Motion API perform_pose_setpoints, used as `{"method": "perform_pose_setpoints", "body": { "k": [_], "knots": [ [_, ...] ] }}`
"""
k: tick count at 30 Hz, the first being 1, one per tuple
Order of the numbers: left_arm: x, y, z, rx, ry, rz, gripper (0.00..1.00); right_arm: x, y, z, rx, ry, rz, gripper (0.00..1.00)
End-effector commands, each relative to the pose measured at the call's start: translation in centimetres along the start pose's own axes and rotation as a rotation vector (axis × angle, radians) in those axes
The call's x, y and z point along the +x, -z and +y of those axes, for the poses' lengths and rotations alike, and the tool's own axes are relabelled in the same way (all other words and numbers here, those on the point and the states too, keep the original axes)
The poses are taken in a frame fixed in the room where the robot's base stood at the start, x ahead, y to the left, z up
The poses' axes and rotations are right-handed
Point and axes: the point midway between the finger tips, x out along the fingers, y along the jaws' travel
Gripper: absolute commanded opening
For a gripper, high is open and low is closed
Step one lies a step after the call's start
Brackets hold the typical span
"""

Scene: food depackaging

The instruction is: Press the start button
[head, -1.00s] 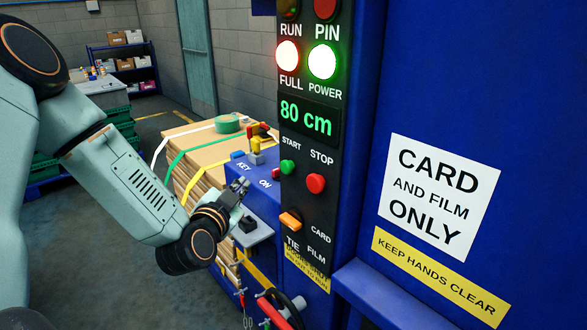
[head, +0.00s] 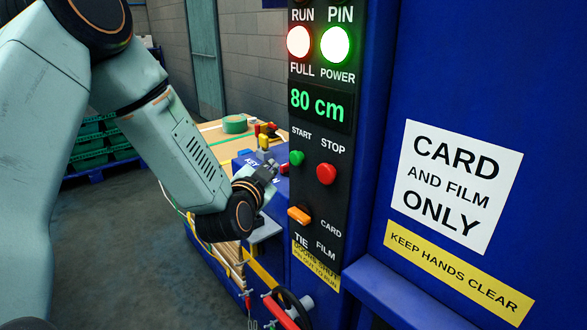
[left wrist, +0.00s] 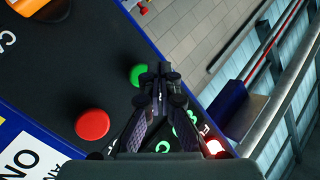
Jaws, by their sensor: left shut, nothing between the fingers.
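The green start button (head: 297,158) is on the black control panel (head: 318,190), under the word START in the head view. It also shows in the left wrist view (left wrist: 137,75), just beyond and left of my fingertips. My left gripper (head: 272,168) is shut and empty, a little left of and below the button in the head view; the wrist view shows its fingertips (left wrist: 159,70) together. I cannot tell the exact gap to the button. The red stop button (head: 326,174) is right of the start button. My right gripper is not in view.
An orange selector switch (head: 299,215) is lower on the panel, and a lit display (head: 318,105) reads 80 cm above. A red lamp (head: 299,42) and a green lamp (head: 335,45) glow.

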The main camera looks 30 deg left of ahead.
Motion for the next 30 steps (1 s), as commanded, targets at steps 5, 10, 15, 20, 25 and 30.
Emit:
{"method": "perform_pose_setpoints", "body": {
  "k": [5, 10, 15, 20, 25, 30],
  "knots": [
    [1.6, 0.7, 0.9, 0.003, 0.001, 0.002, 0.00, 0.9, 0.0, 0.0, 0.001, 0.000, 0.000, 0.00],
    [2.3, 1.2, 1.2, 0.000, 0.001, 0.000, 0.00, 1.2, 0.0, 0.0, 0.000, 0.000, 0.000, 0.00],
    [2.5, 1.3, 1.3, -0.002, 0.001, -0.001, 0.00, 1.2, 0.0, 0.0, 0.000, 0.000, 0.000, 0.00],
    [2.5, 1.3, 1.3, -0.002, 0.001, -0.001, 0.00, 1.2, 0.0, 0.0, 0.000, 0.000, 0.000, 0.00],
    [2.5, 1.3, 1.3, -0.002, 0.001, -0.001, 0.00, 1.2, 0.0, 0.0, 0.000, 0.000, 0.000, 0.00],
    [2.5, 1.3, 1.3, -0.002, 0.001, -0.001, 0.00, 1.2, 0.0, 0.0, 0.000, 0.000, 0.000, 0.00]
  ]
}}
